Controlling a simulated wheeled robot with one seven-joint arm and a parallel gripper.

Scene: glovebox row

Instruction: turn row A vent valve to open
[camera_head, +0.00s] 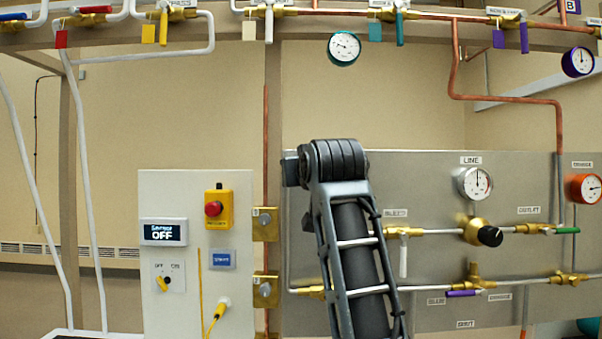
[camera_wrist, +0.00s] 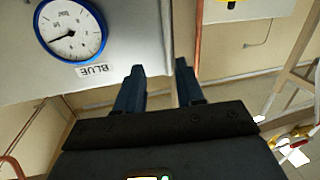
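My gripper (camera_wrist: 160,67) shows in the wrist view with its two dark blue fingers apart and nothing between them. In the head view my arm rises in front of the metal panel, and the gripper itself cannot be made out. Valves with coloured handles sit along the top pipes: a yellow handle (camera_head: 164,25), a white handle (camera_head: 269,24), a teal handle (camera_head: 399,28) and a purple handle (camera_head: 524,37), all hanging down. A red handle (camera_head: 96,9) lies sideways. I cannot read which valve is the row A vent.
The metal panel (camera_head: 440,310) carries a LINE gauge (camera_head: 475,183), a black knob (camera_head: 489,236) and several valves, partly behind my arm. A white control box (camera_head: 185,310) with a red button (camera_head: 213,208) stands left. The wrist view shows a blue-rimmed gauge (camera_wrist: 70,30) labelled BLUE.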

